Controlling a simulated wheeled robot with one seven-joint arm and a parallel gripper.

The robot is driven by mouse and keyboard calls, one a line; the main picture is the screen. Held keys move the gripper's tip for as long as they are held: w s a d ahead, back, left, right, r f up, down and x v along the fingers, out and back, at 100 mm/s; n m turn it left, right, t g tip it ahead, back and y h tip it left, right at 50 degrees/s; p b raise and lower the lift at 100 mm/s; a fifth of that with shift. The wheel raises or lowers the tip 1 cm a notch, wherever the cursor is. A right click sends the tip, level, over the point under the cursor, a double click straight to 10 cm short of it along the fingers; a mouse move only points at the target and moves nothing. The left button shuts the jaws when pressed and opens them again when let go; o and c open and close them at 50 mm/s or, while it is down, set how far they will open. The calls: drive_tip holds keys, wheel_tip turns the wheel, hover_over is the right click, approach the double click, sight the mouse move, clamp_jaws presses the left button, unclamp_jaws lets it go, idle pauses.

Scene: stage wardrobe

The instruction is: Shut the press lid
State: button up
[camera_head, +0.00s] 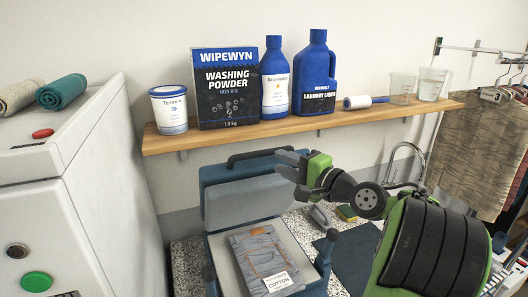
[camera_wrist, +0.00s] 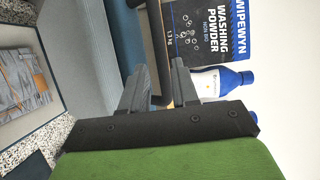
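The press is blue, with its lid (camera_head: 238,198) raised and leaning back under the shelf. A dark handle (camera_head: 262,155) runs along the lid's top edge. Folded jeans (camera_head: 262,258) with a "COTTON" label lie on the pale bed of the press. My gripper (camera_head: 281,164) is at the lid's upper right corner and hides part of it; I cannot tell if they touch.
A wooden shelf (camera_head: 300,124) above the press holds a washing powder box (camera_head: 226,88), a tub (camera_head: 169,110), blue bottles (camera_head: 316,75), a lint roller and cups. A white machine (camera_head: 100,170) stands left. A tap (camera_head: 408,150) and hanging clothes (camera_head: 480,140) are right.

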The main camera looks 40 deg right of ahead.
sight(266, 155)
drive_tip(key=w, duration=0.2)
drive_tip(key=w+p, duration=0.1)
drive_tip(key=w, duration=0.2)
drive_tip(key=w+a, duration=0.1)
drive_tip(key=w, duration=0.1)
drive_tip(key=shift+w, duration=0.25)
drive_tip(key=shift+c, duration=0.3)
clamp_jaws()
